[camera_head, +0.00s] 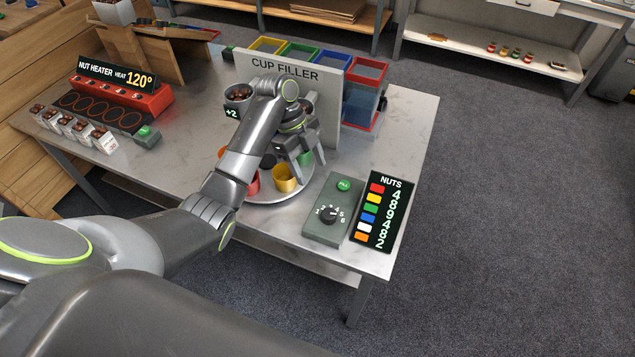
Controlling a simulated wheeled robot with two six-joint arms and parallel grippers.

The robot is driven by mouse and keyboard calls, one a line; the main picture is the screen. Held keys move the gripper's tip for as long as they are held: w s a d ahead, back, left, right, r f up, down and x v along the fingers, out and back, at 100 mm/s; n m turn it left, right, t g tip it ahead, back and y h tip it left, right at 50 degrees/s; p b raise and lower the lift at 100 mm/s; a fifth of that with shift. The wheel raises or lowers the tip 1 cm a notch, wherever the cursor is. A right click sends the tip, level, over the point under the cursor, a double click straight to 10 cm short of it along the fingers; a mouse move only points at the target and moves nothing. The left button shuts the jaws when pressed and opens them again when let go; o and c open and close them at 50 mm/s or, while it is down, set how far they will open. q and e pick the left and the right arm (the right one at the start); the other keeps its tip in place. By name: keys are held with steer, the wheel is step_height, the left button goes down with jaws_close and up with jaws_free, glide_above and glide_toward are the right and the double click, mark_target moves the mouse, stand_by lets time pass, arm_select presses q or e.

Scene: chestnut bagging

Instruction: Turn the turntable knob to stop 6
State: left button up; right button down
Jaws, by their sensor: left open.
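The turntable knob (327,215) is a dark dial on a grey-green control box (322,232), ringed by numbers with 6 at its lower right. Which stop it points at is too small to tell. A green FILL button (344,185) sits above it on the box. My left gripper (303,167) is open over the turntable (270,198), left of and behind the box, apart from the knob. Its fingers point down beside the yellow cup (284,178). A red cup (254,182) and a green cup (305,158) are partly hidden by my arm. My right gripper is not in view.
The NUTS board (383,212) lies just right of the control box. The CUP FILLER panel (325,110) and coloured bins (364,95) stand behind the gripper. The nut heater (122,100) is at the left. The table's right side (411,130) is clear.

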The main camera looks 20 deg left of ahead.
arm_select(q)
steer(key=shift+p+v, duration=0.6)
steer(key=shift+v, duration=0.55)
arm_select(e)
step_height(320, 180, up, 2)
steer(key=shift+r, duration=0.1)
